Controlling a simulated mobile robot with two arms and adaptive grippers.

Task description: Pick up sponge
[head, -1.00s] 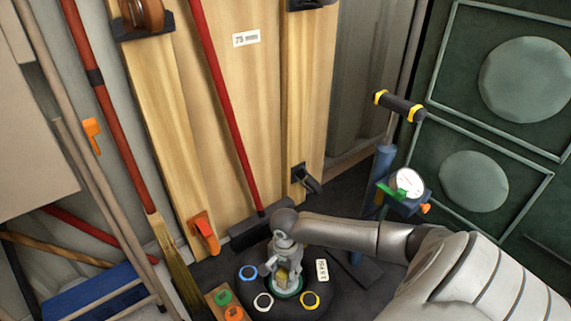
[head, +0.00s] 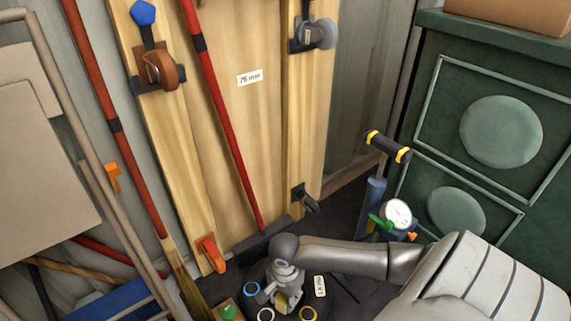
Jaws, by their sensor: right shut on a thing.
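My left gripper is not in view.
A blue pump (head: 374,192) with a gauge (head: 397,214) stands to the right. A red-handled broom (head: 222,115) leans behind. Green cabinets (head: 428,160) fill the right.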

